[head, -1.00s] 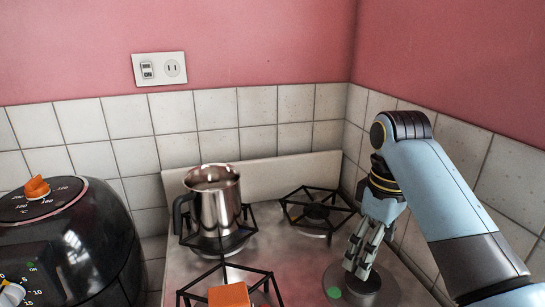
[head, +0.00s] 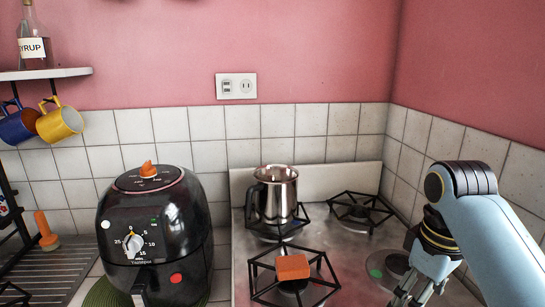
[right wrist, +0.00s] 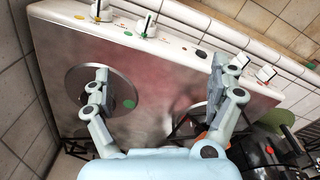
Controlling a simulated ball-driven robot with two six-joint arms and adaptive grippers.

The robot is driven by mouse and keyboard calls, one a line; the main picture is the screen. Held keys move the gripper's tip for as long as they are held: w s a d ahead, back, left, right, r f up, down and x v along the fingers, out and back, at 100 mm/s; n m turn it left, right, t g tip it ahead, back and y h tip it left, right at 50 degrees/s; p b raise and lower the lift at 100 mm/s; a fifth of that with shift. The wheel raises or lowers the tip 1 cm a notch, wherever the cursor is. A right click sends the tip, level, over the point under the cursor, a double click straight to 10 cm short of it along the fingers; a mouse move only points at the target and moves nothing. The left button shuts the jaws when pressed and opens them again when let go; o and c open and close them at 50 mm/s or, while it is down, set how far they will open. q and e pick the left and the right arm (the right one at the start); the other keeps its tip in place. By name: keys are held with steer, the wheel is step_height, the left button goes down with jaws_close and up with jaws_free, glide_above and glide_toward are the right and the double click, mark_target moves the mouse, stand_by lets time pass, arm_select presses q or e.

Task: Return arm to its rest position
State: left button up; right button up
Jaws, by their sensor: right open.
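My right arm comes in from the right in the head view, bent, with its blue links over the right side of the stove. My right gripper (head: 415,299) points down near the flat round plate (head: 391,266) with a green dot; its tips are cut off at the bottom edge. In the right wrist view the gripper (right wrist: 160,72) is open, its two fingers wide apart above the stove top, with nothing between them. My left gripper is not in view.
A steel pot (head: 276,196) stands on the back left burner. An orange block (head: 292,267) lies on the front left grate. A black air fryer (head: 155,235) stands left of the stove. Mugs hang under a shelf (head: 50,73) holding a syrup bottle (head: 33,38). Tiled walls close the back and right.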

steer(key=s+d+r+m+t, duration=0.1)
steer(key=s+d+m+t, duration=0.15)
steer(key=s, duration=0.85)
steer(key=s+d+m+t, duration=0.1)
steer(key=s+m, duration=0.2)
steer(key=s, duration=0.8)
step_height(320, 180, down, 40)
steer(key=s+d+f+g+b, duration=0.1)
steer(key=s+d+g+b, duration=0.1)
steer(key=b, duration=1.2)
arm_select(q)
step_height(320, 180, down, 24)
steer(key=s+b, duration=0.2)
steer(key=b, duration=0.8)
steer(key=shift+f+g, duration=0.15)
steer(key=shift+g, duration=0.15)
arm_select(e)
steer(key=s+f, duration=0.9)
steer(key=f, duration=0.3)
steer(key=s+d+f, duration=0.1)
steer(key=s+f, duration=0.8)
steer(key=f, duration=0.4)
steer(key=shift+f+g+h, duration=0.25)
steer(key=shift+g+h, duration=0.05)
steer(key=shift+g, duration=0.15)
